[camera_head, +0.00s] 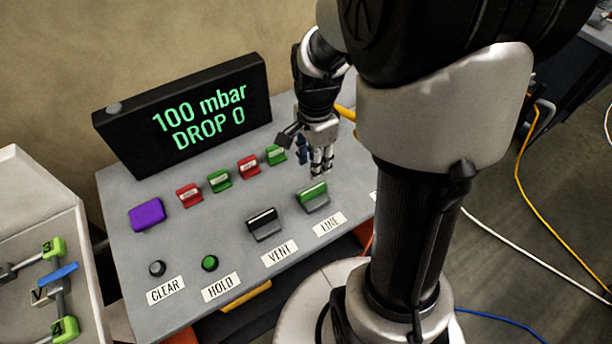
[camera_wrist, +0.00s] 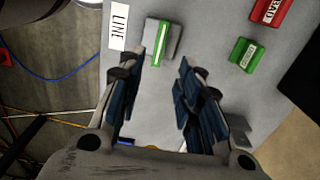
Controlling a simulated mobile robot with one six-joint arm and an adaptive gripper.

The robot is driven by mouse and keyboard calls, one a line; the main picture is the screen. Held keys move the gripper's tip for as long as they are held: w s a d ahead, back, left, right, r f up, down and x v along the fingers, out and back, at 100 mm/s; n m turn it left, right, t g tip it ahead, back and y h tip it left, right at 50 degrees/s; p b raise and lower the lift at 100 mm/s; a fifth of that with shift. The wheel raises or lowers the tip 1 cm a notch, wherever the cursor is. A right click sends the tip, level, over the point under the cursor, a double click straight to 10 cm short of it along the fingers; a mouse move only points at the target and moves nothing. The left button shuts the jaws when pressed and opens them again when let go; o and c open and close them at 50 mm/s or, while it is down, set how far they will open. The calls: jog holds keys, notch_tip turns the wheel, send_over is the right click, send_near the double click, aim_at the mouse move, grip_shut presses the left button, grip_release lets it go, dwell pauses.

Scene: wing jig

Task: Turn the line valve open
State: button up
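The line valve (camera_head: 312,197) is a grey block with a green bar on top, behind the LINE label (camera_head: 330,224) on the grey panel. In the wrist view the line valve (camera_wrist: 163,42) is at the top middle, its green bar running along the picture's height, with the LINE label (camera_wrist: 119,26) to its left. My gripper (camera_head: 321,168) is above the panel, just behind the valve and apart from it. In the wrist view its two fingers (camera_wrist: 160,75) are spread with nothing between them.
A display (camera_head: 190,118) reads "100 mbar DROP 0". The vent valve (camera_head: 266,224) with a black bar is left of the line valve. Several red and green blocks (camera_head: 219,181) stand in a row behind. A purple block (camera_head: 146,215) and two buttons (camera_head: 210,263) are further left.

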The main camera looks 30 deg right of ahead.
aim_at(313, 189)
notch_tip(313, 189, down, 12)
jog(key=b, duration=0.3)
jog(key=shift+f, duration=0.15)
jog(key=shift+c, duration=0.6)
grip_shut()
